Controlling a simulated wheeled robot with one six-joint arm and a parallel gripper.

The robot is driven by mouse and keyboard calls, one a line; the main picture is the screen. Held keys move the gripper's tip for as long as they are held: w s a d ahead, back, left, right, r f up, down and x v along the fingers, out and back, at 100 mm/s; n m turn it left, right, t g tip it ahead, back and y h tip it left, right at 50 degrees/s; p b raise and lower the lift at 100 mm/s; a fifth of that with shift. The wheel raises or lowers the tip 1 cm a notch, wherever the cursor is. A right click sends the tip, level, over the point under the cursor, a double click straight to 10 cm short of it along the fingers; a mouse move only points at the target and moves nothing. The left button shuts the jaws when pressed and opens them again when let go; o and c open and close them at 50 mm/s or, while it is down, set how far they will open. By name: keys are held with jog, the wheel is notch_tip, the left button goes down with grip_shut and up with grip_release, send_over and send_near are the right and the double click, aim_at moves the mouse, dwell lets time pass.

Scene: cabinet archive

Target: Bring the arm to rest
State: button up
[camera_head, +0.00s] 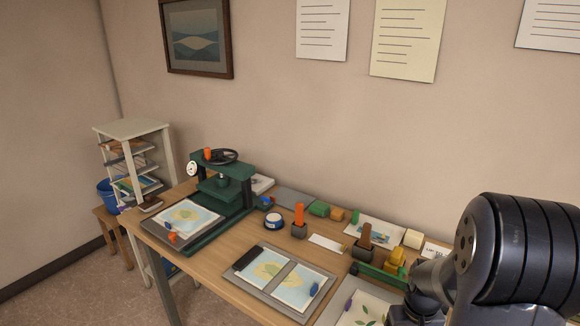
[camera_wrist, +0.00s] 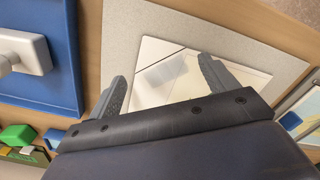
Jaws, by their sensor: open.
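My gripper (camera_wrist: 162,67) shows in the wrist view with its two grey fingers spread apart and nothing between them. Beyond the fingers is a pale, glossy square sheet (camera_wrist: 185,50) on a grey board (camera_wrist: 120,32). I cannot tell how far the fingers are above it. In the head view my dark arm fills the lower right, and my gripper's fingers do not show there.
The wooden desk (camera_head: 228,262) carries a green press (camera_head: 222,188), a grey board with map sheets (camera_head: 285,278), and several small blocks and holders. The wrist view shows a blue panel (camera_wrist: 40,85) with a white handle-like piece (camera_wrist: 22,50). A shelf (camera_head: 135,128) stands left.

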jog(key=shift+f, duration=0.55)
jog(key=shift+r, duration=0.4)
jog(key=shift+r, duration=0.1)
